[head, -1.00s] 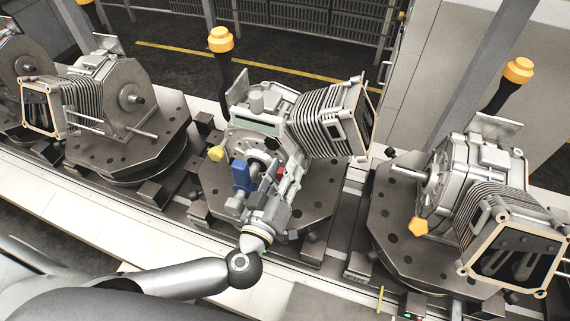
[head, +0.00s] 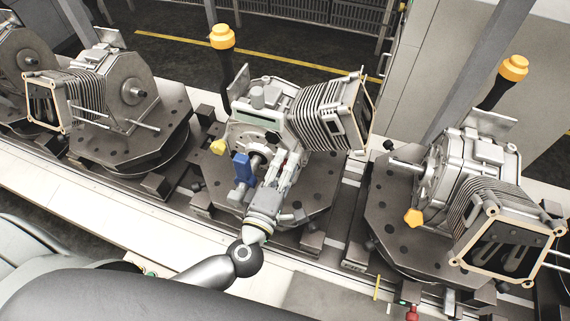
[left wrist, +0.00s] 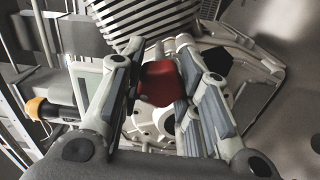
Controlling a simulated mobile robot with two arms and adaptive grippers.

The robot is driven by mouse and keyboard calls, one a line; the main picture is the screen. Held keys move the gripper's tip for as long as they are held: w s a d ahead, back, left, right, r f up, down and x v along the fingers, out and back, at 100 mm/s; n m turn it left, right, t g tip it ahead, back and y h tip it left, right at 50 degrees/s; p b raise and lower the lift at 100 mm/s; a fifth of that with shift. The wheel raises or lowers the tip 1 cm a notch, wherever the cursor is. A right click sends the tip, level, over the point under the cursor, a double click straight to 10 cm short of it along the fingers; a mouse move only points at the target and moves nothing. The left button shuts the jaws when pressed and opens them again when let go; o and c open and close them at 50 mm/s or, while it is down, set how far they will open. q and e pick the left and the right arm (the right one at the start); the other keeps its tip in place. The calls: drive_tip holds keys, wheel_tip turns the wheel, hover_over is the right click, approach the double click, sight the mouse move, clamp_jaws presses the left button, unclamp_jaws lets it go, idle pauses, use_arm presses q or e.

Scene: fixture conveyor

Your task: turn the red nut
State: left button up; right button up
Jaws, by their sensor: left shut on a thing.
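The red nut (left wrist: 160,84) shows in the left wrist view between the two fingers of my left gripper (head: 284,162). The gripper is shut on it, with the grey finger pads on either side. In the head view the nut is hidden by the gripper, which reaches to the front of the middle engine (head: 262,112). A blue part (head: 241,169) stands just left of the gripper there. My right gripper is not in view.
The middle engine sits on a dark fixture plate (head: 318,196) with a finned cylinder (head: 325,112) at its upper right. More engines stand to the left (head: 105,95) and right (head: 480,165). An orange-topped post (head: 222,37) rises behind.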

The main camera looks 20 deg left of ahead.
use_arm(q)
drive_tip(key=n, duration=0.3)
drive_tip(key=shift+f+n, duration=0.1)
drive_tip(key=shift+n, duration=0.3)
drive_tip(key=n+b, duration=0.1)
drive_tip(key=n, duration=0.3)
drive_tip(key=shift+n, duration=0.3)
drive_tip(key=n+b, duration=0.1)
drive_tip(key=n, duration=0.3)
drive_tip(key=shift+f+b, duration=0.1)
drive_tip(key=shift+b, duration=0.25)
drive_tip(key=n+b, duration=0.1)
drive_tip(key=n, duration=0.3)
drive_tip(key=shift+n, duration=0.3)
drive_tip(key=o, duration=1)
drive_tip(key=shift+s, duration=0.1)
